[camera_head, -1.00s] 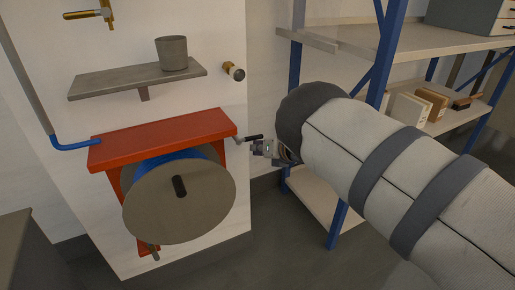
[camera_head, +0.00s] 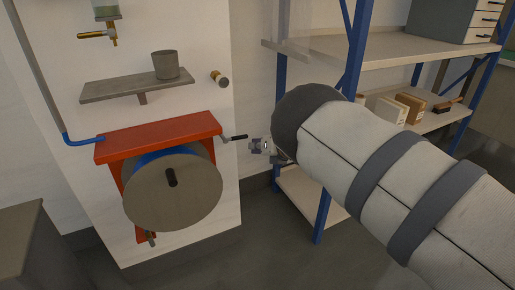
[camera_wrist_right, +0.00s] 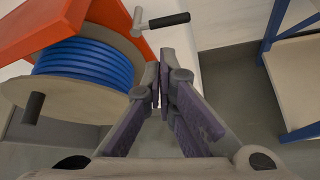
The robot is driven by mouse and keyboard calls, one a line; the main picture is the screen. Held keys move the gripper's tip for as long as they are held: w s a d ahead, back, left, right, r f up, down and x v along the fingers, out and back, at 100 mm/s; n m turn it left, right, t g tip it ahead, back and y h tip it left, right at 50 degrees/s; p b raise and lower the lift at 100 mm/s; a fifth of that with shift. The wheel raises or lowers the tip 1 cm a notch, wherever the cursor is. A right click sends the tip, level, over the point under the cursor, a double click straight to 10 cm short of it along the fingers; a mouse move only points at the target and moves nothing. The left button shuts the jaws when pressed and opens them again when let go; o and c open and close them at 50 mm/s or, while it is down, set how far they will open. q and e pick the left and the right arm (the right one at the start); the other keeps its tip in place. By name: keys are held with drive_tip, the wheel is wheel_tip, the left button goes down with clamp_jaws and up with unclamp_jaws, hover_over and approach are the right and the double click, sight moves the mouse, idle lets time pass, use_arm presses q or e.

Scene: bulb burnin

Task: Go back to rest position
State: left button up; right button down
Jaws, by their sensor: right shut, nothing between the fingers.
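My right gripper (camera_head: 258,146) is to the right of the red hose reel frame (camera_head: 160,135), close to a small crank handle with a black grip (camera_head: 238,137). In the right wrist view my right gripper (camera_wrist_right: 160,82) is shut, with nothing between its fingertips. The crank (camera_wrist_right: 168,20) is beyond the fingertips there, apart from them. The reel with blue hose (camera_wrist_right: 85,65) is at the left of that view. My right arm, in a pale padded sleeve, hides most of the gripper in the head view. My left gripper is not in view.
A grey shelf (camera_head: 110,91) with a grey cup (camera_head: 166,65) is on the wall above the reel, below a brass tap (camera_head: 100,34). A blue-posted rack (camera_head: 325,205) stands behind my right arm. Open floor (camera_head: 270,255) is below.

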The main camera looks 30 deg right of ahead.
drive_tip(key=s+d+f+m+g+h+p, duration=0.1)
drive_tip(key=s+f+m+g+p, duration=0.1)
drive_tip(key=s+f+m, duration=0.55)
drive_tip(key=s+d+f+m+g+h+p, duration=0.15)
drive_tip(key=s+m, duration=0.35)
drive_tip(key=s, duration=0.5)
drive_tip(key=s+d+f+m+g+h+p, duration=0.1)
drive_tip(key=s+f+m+g+p, duration=0.1)
drive_tip(key=s+f+m, duration=0.55)
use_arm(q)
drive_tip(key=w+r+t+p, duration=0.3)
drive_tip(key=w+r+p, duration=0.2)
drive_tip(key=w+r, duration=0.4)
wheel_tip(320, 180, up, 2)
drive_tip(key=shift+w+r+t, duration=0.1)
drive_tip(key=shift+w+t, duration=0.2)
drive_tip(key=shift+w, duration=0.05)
use_arm(e)
drive_tip(key=s+a+r+m+g, duration=0.3)
drive_tip(key=s+m, duration=0.1)
drive_tip(key=s, duration=0.8)
drive_tip(key=s+a+r+m+g, duration=0.3)
drive_tip(key=s+a+m, duration=0.1)
drive_tip(key=s, duration=0.9)
drive_tip(key=s+a+r+m+g, duration=0.3)
drive_tip(key=s+m, duration=0.3)
drive_tip(key=s, duration=0.7)
drive_tip(key=shift+a+y, duration=0.45)
drive_tip(key=shift+a, duration=0.1)
